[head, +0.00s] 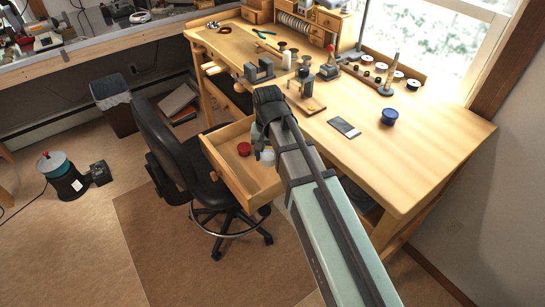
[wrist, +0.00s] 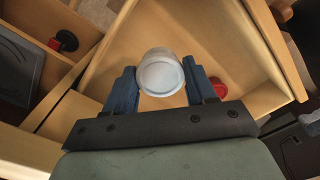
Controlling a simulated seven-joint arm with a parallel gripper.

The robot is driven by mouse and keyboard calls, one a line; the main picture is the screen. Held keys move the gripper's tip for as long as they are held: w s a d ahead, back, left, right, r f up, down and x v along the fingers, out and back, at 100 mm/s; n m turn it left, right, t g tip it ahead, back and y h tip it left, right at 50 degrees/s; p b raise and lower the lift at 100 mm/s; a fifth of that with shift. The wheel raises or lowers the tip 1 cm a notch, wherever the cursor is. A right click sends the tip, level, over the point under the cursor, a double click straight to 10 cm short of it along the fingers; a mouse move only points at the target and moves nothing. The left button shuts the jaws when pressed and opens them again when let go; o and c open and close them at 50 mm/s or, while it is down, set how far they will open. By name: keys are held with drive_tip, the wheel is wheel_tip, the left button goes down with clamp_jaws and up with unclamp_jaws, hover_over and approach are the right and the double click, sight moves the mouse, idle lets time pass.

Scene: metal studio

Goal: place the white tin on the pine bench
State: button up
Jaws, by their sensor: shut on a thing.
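The white tin (wrist: 160,72) is between the two blue fingers of my gripper (wrist: 161,82) in the wrist view, and the fingers are shut on it. In the head view my gripper (head: 261,145) is over the open drawer of the pine bench (head: 435,135), below the level of the bench top. The tin (head: 267,156) shows there only in part beside my arm. I cannot tell whether the tin touches the drawer floor.
The open drawer (head: 222,164) holds a red tin (head: 244,148), also seen in the wrist view (wrist: 219,87). A blue tub (head: 389,116) and a dark flat plate (head: 344,127) are on the bench. Its right end is clear. A black chair (head: 165,140) stands left of the drawer.

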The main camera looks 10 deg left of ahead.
drive_tip(key=shift+w+r, duration=0.2)
drive_tip(key=shift+r, duration=0.4)
drive_tip(key=w+d+r+m, duration=0.3)
drive_tip(key=w+r, duration=0.5)
drive_tip(key=r, duration=0.3)
drive_tip(key=w+d+r+m, duration=0.1)
drive_tip(key=w+d, duration=0.2)
drive_tip(key=d, duration=0.4)
drive_tip(key=w+d+r+m, duration=0.1)
drive_tip(key=w+d+r, duration=0.1)
drive_tip(key=w+d, duration=0.2)
drive_tip(key=w+d+r, duration=0.1)
drive_tip(key=w+d, duration=0.2)
drive_tip(key=d, duration=0.6)
drive_tip(key=shift+w+d+r+m, duration=0.15)
drive_tip(key=shift+d+r+m, duration=0.15)
drive_tip(key=shift+m, duration=0.1)
drive_tip(key=w+d+r+m, duration=0.1)
drive_tip(key=w+d+r, duration=0.1)
drive_tip(key=d, duration=1)
drive_tip(key=w+d+r+m, duration=0.1)
drive_tip(key=d+r, duration=0.1)
drive_tip(key=d, duration=1)
drive_tip(key=shift+w+a+f, duration=0.1)
drive_tip(key=shift+f, duration=2.25)
drive_tip(key=shift+w+f, duration=0.1)
drive_tip(key=shift+f, duration=2.2)
drive_tip(key=shift+f, duration=0.15)
drive_tip(key=o, duration=1)
drive_tip(key=shift+o, duration=0.2)
